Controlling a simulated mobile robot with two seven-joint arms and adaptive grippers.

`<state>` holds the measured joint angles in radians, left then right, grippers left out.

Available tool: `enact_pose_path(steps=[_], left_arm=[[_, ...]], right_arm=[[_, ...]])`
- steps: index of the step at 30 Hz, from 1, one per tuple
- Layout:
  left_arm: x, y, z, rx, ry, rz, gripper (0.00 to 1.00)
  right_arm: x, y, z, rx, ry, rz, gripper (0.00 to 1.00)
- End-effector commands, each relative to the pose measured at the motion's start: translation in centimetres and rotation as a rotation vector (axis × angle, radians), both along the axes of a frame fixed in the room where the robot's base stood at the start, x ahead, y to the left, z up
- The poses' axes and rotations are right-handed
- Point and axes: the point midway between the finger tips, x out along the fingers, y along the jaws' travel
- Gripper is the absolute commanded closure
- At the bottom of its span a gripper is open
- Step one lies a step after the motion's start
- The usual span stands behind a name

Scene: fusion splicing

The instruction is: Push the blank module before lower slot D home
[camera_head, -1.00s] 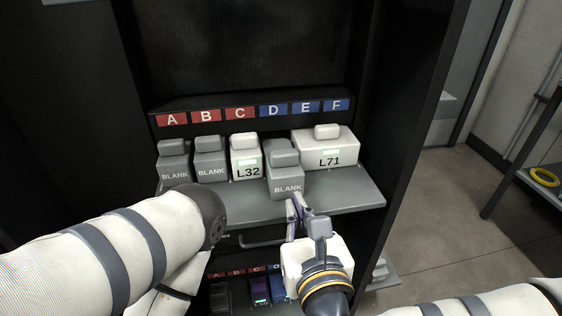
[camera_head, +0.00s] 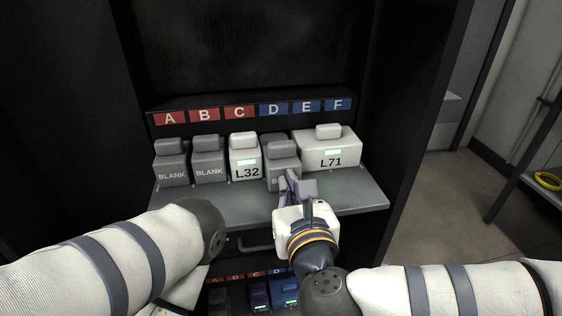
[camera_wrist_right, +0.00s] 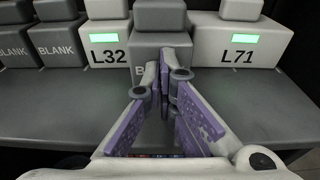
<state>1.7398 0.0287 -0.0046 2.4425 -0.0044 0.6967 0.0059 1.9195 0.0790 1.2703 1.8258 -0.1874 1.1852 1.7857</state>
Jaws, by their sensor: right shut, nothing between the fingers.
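The grey blank module (camera_head: 281,153) stands on the shelf below the blue D label (camera_head: 274,109), between L32 and L71. Its front sits slightly forward of L32's. My right gripper (camera_head: 288,179) is shut and empty, its fingertips at the module's front face, hiding part of the BLANK lettering. The right wrist view shows the blank module (camera_wrist_right: 161,47) with the closed fingertips (camera_wrist_right: 164,68) against or very close to its front; I cannot tell whether they touch. My left arm is in view, but its gripper is not.
Module L32 (camera_head: 245,158) is close on the left, and wide module L71 (camera_head: 331,151) on the right. Two more blank modules (camera_head: 171,164) (camera_head: 208,162) stand under A and B. The grey shelf (camera_head: 350,198) is bare in front. A lower row of modules shows below.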

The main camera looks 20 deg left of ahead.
Motion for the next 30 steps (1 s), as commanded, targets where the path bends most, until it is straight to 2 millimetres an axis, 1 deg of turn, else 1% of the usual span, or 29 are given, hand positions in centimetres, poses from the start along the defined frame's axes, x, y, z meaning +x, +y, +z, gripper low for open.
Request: enact_pose_path(steps=[23,26,30], left_arm=[[-0.9,0.0,-1.7,0.0,0.028,0.0,0.68],[-0.8,0.0,-1.5,0.0,0.024,0.0,0.68],[-0.4,0.0,-0.8,0.0,0.014,0.0,0.68]], right_arm=[[3.9,2.6,-0.2,0.001,0.002,-0.001,1.0],[3.6,2.5,0.0,0.0,0.001,0.0,1.0],[2.2,1.5,0.2,-0.001,0.001,0.0,1.0]])
